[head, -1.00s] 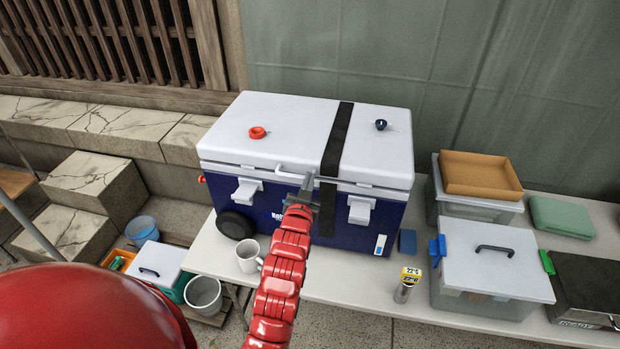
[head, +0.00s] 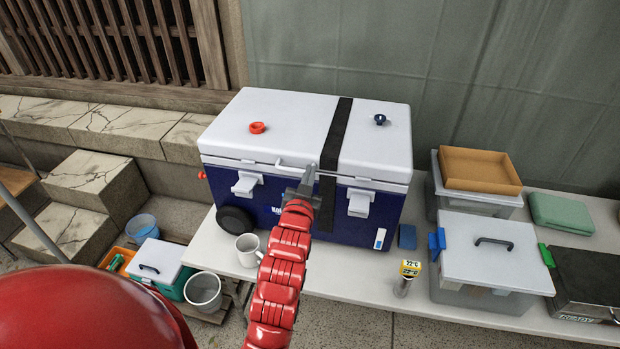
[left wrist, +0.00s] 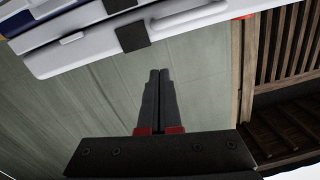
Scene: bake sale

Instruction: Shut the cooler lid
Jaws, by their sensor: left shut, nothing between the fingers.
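The cooler (head: 268,207) is dark blue with a white lid (head: 285,115) and stands on the table. The lid lies flat or nearly so over the body; a thin seam shows along its front, and I cannot tell whether it is fully seated. A black strap (head: 338,135) crosses the lid. Two white latches (head: 246,184) hang on the front. My left gripper (head: 311,170) is shut and empty at the lid's front edge, beside the right end of the white handle (head: 285,168). The left wrist view shows its closed fingers (left wrist: 158,75) near the lid (left wrist: 85,55); contact is unclear. My right gripper is out of view.
A white mug (head: 248,250) and a small can (head: 406,278) stand on the table (head: 340,275) in front. Clear bins (head: 487,255) stand to the right. A grey tarp wall (head: 500,60) is behind.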

